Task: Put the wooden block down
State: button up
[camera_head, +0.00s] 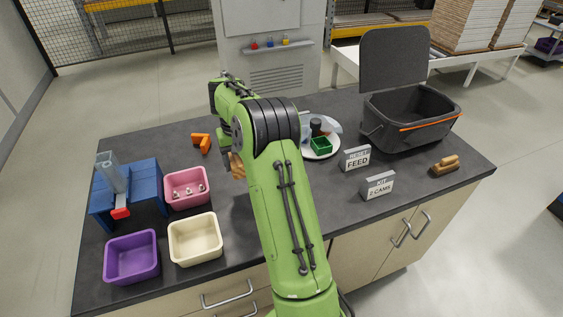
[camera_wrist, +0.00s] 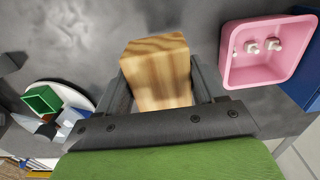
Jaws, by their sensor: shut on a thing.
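The wooden block (camera_wrist: 157,70) is a pale, grained block held between the two fingers of my gripper (camera_wrist: 160,82) in the wrist view. The fingers lie along its two sides. In the head view a small part of the wooden block (camera_head: 238,165) shows to the left of my green arm, over the dark worktop (camera_head: 330,190). My arm hides most of the gripper there. I cannot tell whether the block touches the worktop.
A pink bin (camera_head: 187,188) with small parts stands left of the block, beside a blue fixture (camera_head: 130,193). Cream (camera_head: 195,240) and purple (camera_head: 131,257) bins stand in front. An orange piece (camera_head: 202,143) lies behind. A plate (camera_head: 322,150) with a green box is to the right.

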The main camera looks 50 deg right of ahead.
notch_tip(320, 180, down, 9)
jog(key=shift+f+b, duration=0.2)
jog(key=shift+b, duration=0.95)
jog(key=shift+f, duration=0.2)
jog(key=o, duration=1.1)
jog(key=shift+r, duration=0.1)
